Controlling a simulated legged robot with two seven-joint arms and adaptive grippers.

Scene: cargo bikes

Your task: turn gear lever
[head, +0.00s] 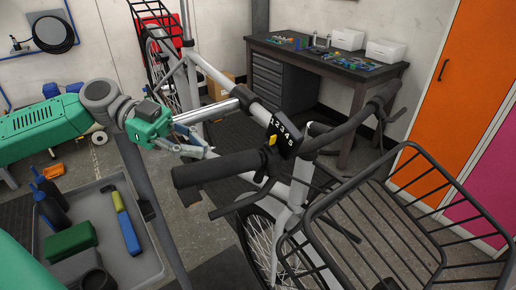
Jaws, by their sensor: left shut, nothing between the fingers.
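The gear lever is a black box (284,136) marked with the numbers 1 to 5, mounted on the handlebar of the grey cargo bike. Its small yellow pointer (272,141) sticks out on the left side of the box; I cannot tell exactly which number it marks. The black handlebar grip (222,167) extends to the left below it. My left gripper (206,152) is shut and empty, to the left of the gear lever and just above the grip, apart from the pointer in the picture. My right gripper is not in view.
A black wire basket (400,225) fills the lower right. A grey tray (145,262) with tools stands at lower left, beside a dark post. A workbench (330,62) and orange and pink lockers stand behind. Brake levers and cables surround the handlebar.

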